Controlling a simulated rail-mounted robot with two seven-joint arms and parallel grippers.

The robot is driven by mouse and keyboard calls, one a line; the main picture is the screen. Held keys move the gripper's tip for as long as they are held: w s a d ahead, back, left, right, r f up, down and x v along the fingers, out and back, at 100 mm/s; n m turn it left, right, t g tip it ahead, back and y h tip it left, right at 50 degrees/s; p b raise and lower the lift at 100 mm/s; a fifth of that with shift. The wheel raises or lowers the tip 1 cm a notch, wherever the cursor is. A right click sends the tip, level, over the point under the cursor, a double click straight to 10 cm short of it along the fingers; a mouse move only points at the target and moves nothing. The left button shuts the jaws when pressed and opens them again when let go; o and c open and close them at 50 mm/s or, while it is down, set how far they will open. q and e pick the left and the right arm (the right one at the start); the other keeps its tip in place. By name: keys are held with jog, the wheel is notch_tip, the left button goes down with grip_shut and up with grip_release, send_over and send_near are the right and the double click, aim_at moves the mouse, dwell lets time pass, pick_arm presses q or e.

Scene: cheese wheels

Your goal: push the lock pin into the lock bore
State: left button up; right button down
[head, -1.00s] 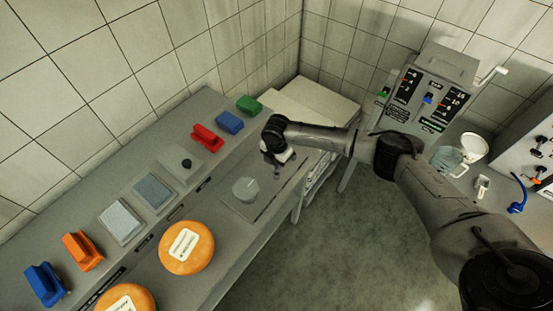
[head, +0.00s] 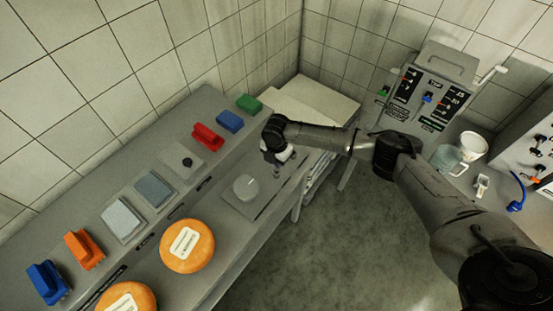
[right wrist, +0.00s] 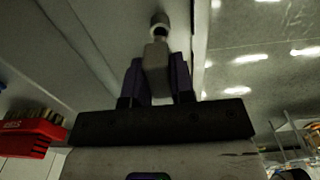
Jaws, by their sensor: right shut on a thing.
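My right gripper (head: 277,168) is low over the right part of the grey bench, beside a round pale disc (head: 246,187). In the right wrist view, the dark fingers of this gripper (right wrist: 156,80) are shut on a pale grey piece with a narrower neck and a round end, which I take to be the lock pin (right wrist: 157,57). Its round end points away from the gripper, close to a grey surface; I cannot tell whether they touch. I cannot make out the lock bore in either view. My left gripper is not in view.
Orange cheese wheels (head: 187,246) lie on the bench at the front left. Red (head: 207,138), blue (head: 229,122), green and orange brushes and grey pads (head: 154,191) line the raised back ledge. A control box (head: 430,92) and a jug (head: 447,158) stand at the right.

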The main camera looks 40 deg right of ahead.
dwell(0.4)
dwell(0.7)
jog(key=shift+p, duration=0.55)
jog(key=shift+f, duration=0.3)
dwell(0.5)
jog(key=shift+f+b, duration=0.65)
jog(key=shift+f, duration=0.25)
jog(key=shift+f+b, duration=0.55)
jog(key=shift+f, duration=0.3)
jog(key=c, duration=1.1)
grip_release()
jog(key=shift+o, duration=1)
